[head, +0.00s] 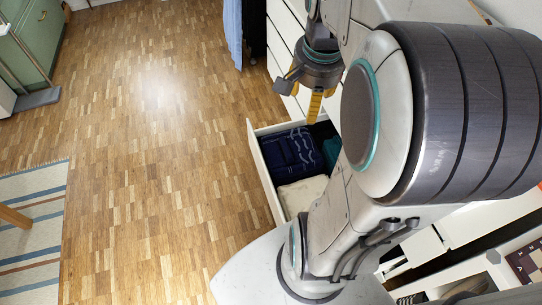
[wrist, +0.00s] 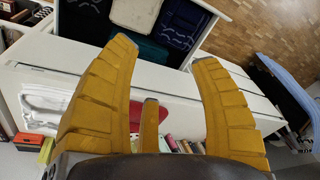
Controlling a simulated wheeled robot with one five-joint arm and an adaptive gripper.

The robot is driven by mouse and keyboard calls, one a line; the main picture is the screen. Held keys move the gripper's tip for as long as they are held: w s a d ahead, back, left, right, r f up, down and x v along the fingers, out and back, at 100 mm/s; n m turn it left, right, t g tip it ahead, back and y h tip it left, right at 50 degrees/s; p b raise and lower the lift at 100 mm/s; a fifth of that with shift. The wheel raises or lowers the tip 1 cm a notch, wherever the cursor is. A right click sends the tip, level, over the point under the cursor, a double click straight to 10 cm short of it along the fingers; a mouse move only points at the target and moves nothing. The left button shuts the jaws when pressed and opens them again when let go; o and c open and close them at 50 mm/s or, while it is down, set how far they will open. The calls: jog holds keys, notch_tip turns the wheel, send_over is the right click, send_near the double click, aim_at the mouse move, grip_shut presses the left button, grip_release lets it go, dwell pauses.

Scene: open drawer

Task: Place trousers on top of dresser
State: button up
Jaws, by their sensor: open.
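The open drawer (head: 262,170) of the white dresser (head: 283,48) holds folded clothes. A navy folded garment with pale line markings (head: 290,150) lies in it and looks like the trousers, though the fold hides its shape. It also shows at the top of the wrist view (wrist: 185,20). My gripper (head: 314,108) is above the drawer's far end in the head view. In the wrist view its yellow fingers (wrist: 165,52) are spread wide with nothing between them. The white dresser surface (wrist: 168,82) lies below the fingers. My arm hides much of the dresser in the head view.
A teal garment (wrist: 138,50) and a pale garment (head: 302,194) share the drawer. Light blue cloth (head: 233,32) hangs beyond it. Books (wrist: 185,146) and white cloth (wrist: 45,100) sit behind the dresser. The wooden floor (head: 150,150) left of the drawer is clear.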

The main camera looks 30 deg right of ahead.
jog(key=s+a+f+n, duration=0.1)
jog(key=s+a+n, duration=0.2)
jog(key=a+n, duration=0.3)
jog(key=s+a+f+n+t+y, duration=0.1)
jog(key=s+a+f+n, duration=0.1)
jog(key=a+n, duration=0.4)
jog(key=shift+s+a+f+n, duration=0.15)
jog(key=shift+s+a+n, duration=0.25)
jog(key=shift+s+a, duration=0.4)
jog(key=shift+w+a, duration=0.15)
notch_tip(320, 180, up, 4)
jog(key=p, duration=0.4)
jog(key=shift+r, duration=0.2)
